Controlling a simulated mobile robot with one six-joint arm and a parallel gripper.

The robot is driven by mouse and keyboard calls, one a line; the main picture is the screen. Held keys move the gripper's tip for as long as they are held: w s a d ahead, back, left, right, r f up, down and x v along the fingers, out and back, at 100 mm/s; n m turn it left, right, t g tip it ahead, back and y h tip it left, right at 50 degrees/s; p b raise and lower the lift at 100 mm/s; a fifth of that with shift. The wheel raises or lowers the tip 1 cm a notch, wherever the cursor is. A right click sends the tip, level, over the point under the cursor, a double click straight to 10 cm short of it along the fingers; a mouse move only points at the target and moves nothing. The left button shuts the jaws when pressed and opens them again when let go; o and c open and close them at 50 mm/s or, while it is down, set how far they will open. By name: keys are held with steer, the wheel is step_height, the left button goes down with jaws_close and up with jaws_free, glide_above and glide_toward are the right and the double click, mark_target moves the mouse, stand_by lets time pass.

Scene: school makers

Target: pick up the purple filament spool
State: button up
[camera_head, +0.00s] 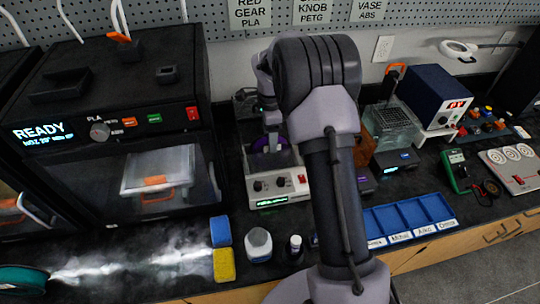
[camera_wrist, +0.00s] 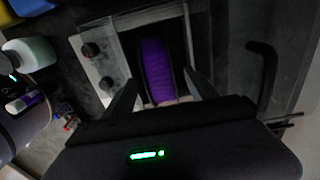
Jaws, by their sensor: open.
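The purple filament spool (camera_wrist: 154,68) sits upright in the dark opening of a white-fronted box (camera_wrist: 103,66) with black knobs. In the head view only slivers of purple (camera_head: 259,147) show, behind my wrist and arm. The box (camera_head: 268,190) stands on the bench there, with two knobs, a red switch and a lit display. In the wrist view my gripper (camera_wrist: 161,78) is open, with one dark finger on each side of the spool's near end. I cannot tell whether the fingers touch it or how deep they reach.
A black printer (camera_head: 120,130) stands close on the left. A blue divided tray (camera_head: 410,215) lies to the right. A bent black rod (camera_wrist: 264,80) is right of the box in the wrist view.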

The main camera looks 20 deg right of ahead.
steer(key=f+b, duration=0.1)
steer(key=f, duration=0.2)
steer(key=f+b, duration=0.2)
steer(key=f, duration=0.2)
steer(key=shift+s+d+f, duration=0.1)
steer(key=shift+d+f, duration=0.1)
steer(key=shift+f, duration=0.1)
steer(key=shift+r, duration=0.2)
jaws_close()
